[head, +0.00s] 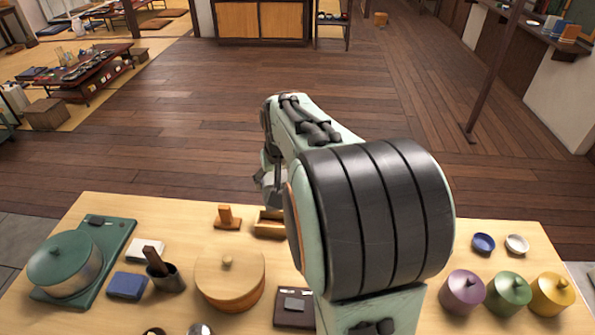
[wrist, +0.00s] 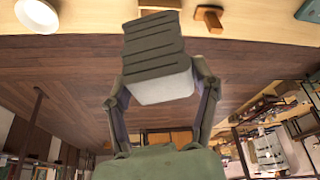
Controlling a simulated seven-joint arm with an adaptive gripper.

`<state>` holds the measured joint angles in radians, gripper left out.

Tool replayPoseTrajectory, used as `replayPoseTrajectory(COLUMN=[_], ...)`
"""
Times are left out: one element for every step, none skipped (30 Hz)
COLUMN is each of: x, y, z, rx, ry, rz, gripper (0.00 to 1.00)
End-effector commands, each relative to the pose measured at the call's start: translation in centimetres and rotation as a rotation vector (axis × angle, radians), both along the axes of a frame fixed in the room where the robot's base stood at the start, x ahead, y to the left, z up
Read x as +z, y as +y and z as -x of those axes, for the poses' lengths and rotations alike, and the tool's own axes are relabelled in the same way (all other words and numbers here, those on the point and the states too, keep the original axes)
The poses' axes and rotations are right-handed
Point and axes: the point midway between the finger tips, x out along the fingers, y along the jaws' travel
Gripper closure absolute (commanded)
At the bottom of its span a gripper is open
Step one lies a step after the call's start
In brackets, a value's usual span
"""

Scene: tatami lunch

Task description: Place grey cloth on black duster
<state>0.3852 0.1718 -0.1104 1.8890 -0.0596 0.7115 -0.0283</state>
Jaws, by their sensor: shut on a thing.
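My gripper (wrist: 160,72) is shut on a block-shaped grey cloth (wrist: 165,88), with one finger on each side. The cloth has a pale face and a darker, ribbed face. The wrist view is upside down, with the table along its top. In the head view my arm hides most of the gripper (head: 268,183), which is beyond the table's back edge. I cannot identify the black duster for certain. A dark square piece (head: 294,319) with a small grey pad on it lies at the table's front middle, partly behind my arm.

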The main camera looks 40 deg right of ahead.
Motion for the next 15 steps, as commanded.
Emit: replayPoseTrajectory(x=[0.0, 0.0, 0.0, 0.0, 0.1, 0.1, 0.1, 0.1, 0.1, 0.2, 0.2, 0.2, 0.2, 0.3, 0.3], y=[-3.0, -4.6, -6.7, -8.1, -9.6, -11.4, -12.6, -13.8, -15.2, -16.2, -17.0, -17.9, -18.5, -19.0, -19.5], z=[1.7, 2.7, 4.2, 5.4, 6.6, 8.4, 9.8, 11.3, 13.2, 14.7, 16.0, 17.7, 18.9, 20.0, 21.2], rx=[-0.109, -0.171, -0.253, -0.314, -0.377, -0.46, -0.522, -0.582, -0.661, -0.717, -0.769, -0.832, -0.874, -0.914, -0.956], ry=[0.0, 0.0, -0.001, -0.002, -0.003, -0.003, -0.005, -0.006, -0.007, -0.008, -0.009, -0.01, -0.011, -0.012, -0.013], rz=[0.002, 0.002, 0.003, 0.004, 0.005, 0.006, 0.007, 0.009, 0.01, 0.012, 0.013, 0.015, 0.017, 0.017, 0.019], gripper=[0.76, 0.76, 0.76, 0.76, 0.76, 0.76, 0.76, 0.76, 0.76, 0.76, 0.76, 0.76, 0.76, 0.76, 0.76])
